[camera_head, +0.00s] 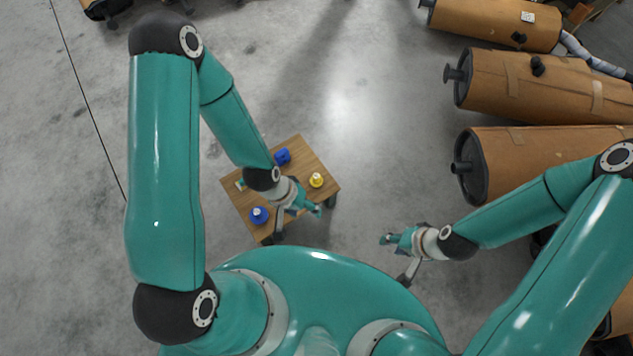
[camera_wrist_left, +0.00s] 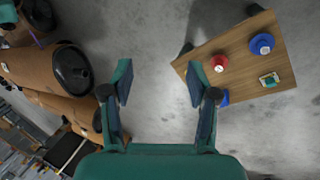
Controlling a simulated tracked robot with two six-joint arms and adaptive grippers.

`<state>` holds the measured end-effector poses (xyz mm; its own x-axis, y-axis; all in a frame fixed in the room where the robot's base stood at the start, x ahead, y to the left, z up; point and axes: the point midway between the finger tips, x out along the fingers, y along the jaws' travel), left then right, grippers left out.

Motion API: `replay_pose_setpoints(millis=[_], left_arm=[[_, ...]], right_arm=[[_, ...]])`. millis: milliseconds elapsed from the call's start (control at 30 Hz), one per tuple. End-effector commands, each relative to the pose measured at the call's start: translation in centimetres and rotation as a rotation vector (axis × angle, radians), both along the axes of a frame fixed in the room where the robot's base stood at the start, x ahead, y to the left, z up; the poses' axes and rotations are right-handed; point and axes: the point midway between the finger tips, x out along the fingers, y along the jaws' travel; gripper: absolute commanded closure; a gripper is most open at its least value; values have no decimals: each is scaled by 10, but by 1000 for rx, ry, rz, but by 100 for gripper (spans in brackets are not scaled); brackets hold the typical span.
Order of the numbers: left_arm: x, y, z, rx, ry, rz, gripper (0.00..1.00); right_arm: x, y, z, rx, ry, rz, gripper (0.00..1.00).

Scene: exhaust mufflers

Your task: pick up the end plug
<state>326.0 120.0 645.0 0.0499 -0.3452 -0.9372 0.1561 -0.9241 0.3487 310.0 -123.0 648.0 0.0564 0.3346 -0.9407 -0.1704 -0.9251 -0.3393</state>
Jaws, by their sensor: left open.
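I cannot tell for sure which piece is the end plug. Small pieces lie on a wooden table: a blue round piece with a pale centre (camera_head: 258,214), a blue block (camera_head: 282,156), a yellow round piece (camera_head: 316,180) and a small pale-and-green piece (camera_head: 240,183). In the left wrist view a red round piece (camera_wrist_left: 219,63) also shows, beside the blue round piece (camera_wrist_left: 262,43). My left gripper (camera_head: 307,208) is over the table's right side; the wrist view shows its fingers (camera_wrist_left: 160,82) open and empty. My right gripper (camera_head: 388,239) is right of the table, its jaw opening unclear.
The small wooden table (camera_head: 236,205) stands on a concrete floor (camera_head: 385,120). Several large brown mufflers (camera_head: 520,85) with dark end caps lie at the right, near my right arm. The floor between the table and the mufflers is clear.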

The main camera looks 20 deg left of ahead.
Motion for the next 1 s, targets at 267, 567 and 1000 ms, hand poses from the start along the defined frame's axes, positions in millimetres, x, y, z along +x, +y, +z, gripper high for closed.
replay_pose_setpoints(millis=[267,567,1000], left_arm=[[85,-8,-113,15,3,-92,41],[189,13,-192,187,17,-164,41],[244,40,-210,357,28,-137,41]], right_arm=[[0,0,-112,0,1,0,60],[0,0,-225,0,1,0,60],[0,0,-279,0,0,0,60]])
